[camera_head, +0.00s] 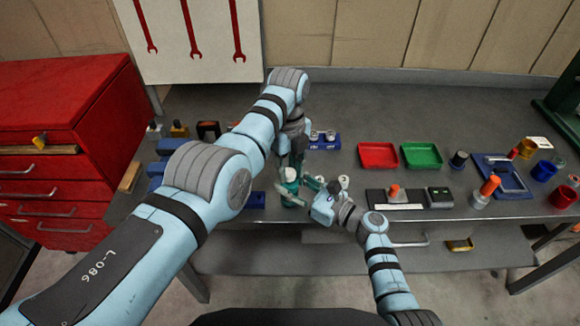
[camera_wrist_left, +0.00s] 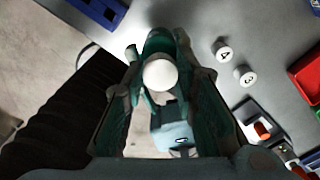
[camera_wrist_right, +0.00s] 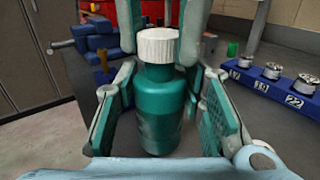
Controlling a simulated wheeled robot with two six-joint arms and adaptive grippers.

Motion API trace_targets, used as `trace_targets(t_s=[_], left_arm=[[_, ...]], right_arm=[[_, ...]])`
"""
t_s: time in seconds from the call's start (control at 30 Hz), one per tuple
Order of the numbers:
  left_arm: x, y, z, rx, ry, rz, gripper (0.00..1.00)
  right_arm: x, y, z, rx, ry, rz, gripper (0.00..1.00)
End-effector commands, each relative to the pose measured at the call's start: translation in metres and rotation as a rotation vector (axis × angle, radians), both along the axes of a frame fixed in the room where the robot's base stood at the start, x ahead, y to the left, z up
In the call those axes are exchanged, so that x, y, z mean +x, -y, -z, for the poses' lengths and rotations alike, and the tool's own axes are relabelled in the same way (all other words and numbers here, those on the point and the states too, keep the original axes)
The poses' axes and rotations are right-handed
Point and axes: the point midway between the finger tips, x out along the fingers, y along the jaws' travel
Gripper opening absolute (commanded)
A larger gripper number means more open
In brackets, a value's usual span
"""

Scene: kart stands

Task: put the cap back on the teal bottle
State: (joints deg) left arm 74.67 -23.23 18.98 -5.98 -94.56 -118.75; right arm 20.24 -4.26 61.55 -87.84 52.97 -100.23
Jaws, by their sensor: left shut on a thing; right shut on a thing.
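The teal bottle (camera_wrist_right: 163,112) stands upright in the right wrist view, with the white ribbed cap (camera_wrist_right: 157,45) directly over its neck. The cap looks level and touching the bottle; I cannot tell whether it is screwed tight. My right gripper (camera_wrist_right: 165,98) is shut around the bottle's body from the side. My left gripper (camera_wrist_left: 158,70) comes from above and is shut on the cap, whose round white top (camera_wrist_left: 160,74) shows between its fingertips. In the head view the arms largely hide the bottle (camera_head: 291,200).
Two small white pieces marked 4 (camera_wrist_left: 224,54) and 3 (camera_wrist_left: 245,78) stand near the grippers. A blue numbered rack (camera_wrist_right: 272,84) is behind. A red tray (camera_head: 379,156) and a green tray (camera_head: 421,156) lie to the right. Bare bench lies between rack and red tray.

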Motion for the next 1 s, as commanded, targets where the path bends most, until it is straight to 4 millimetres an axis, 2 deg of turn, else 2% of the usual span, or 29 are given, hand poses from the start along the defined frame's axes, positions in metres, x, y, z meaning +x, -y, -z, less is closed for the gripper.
trace_targets(t_s=[0.67, 0.8, 1.0], left_arm=[[-0.003, -0.002, 0.017, 0.002, -0.007, -0.002, 0.18], [-0.003, -0.003, 0.020, 0.004, -0.007, -0.003, 0.14], [-0.003, -0.005, 0.021, 0.009, -0.008, -0.005, 0.21]], right_arm=[[0.000, -0.001, -0.001, 0.001, 0.003, -0.003, 0.00], [0.000, -0.001, -0.003, 0.004, 0.008, -0.005, 0.00], [0.001, -0.001, -0.005, 0.007, 0.011, -0.005, 0.00]])
